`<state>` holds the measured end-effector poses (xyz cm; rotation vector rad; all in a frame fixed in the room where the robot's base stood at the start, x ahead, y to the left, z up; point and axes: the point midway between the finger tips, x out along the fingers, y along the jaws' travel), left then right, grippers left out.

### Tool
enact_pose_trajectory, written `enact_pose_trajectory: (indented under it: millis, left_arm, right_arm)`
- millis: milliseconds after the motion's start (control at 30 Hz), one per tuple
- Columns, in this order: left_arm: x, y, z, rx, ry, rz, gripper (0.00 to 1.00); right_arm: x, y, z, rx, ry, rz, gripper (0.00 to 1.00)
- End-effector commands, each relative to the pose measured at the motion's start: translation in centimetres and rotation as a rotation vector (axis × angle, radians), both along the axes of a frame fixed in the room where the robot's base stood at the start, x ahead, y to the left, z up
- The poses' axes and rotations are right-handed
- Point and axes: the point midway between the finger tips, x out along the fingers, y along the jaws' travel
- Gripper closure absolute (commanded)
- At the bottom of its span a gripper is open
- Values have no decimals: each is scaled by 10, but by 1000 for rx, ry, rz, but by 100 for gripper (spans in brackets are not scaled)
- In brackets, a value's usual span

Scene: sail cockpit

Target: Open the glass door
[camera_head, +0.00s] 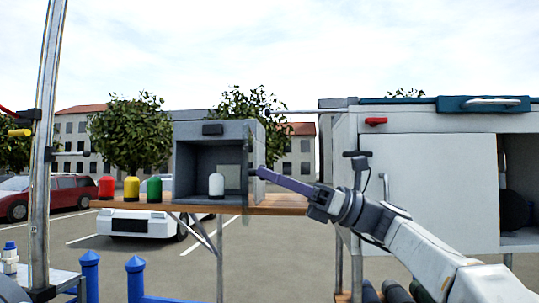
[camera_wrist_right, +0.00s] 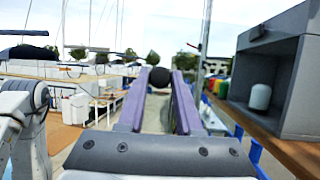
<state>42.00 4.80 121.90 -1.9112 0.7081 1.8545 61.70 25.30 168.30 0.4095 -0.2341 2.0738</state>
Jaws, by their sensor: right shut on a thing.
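The glass door belongs to the small grey cabinet (camera_head: 210,129) on the wooden shelf. Its clear pane (camera_head: 247,185) shows faintly, almost edge-on, at the cabinet's right front side, and looks swung out from the opening. My right gripper (camera_head: 258,173) reaches in from the right, with its purple fingers at the pane. In the right wrist view, the fingers (camera_wrist_right: 160,80) are closed on a dark round knob (camera_wrist_right: 160,76). The pane itself is hard to make out there. A white rounded container (camera_head: 216,185) stands inside the cabinet. My left gripper is not in view.
Red (camera_head: 106,187), yellow (camera_head: 131,188) and green (camera_head: 154,189) containers stand on the shelf (camera_head: 280,203) left of the cabinet. A large white cabinet (camera_head: 430,175) stands at right, close to my right arm. A metal mast (camera_head: 43,150) rises at left.

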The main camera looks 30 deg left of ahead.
Motion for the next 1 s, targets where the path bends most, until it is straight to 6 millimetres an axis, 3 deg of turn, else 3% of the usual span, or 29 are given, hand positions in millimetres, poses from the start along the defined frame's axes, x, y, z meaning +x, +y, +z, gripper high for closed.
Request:
enact_pose_trajectory:
  millis: [133, 633, 667, 700, 1000]
  left_arm:
    - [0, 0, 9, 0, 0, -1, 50]
    - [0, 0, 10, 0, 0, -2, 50]
    - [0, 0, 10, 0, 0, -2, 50]
    - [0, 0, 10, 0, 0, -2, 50]
    - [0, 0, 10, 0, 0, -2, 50]
  right_arm:
    - [6, -4, 0, 0, 5, 16, 100]
    - [6, -7, -2, 1, 3, 26, 100]
    - [6, -7, -2, 1, 3, 26, 54]
    - [6, -7, -2, 1, 3, 26, 39]
    - [6, -7, -1, 1, 2, 26, 36]
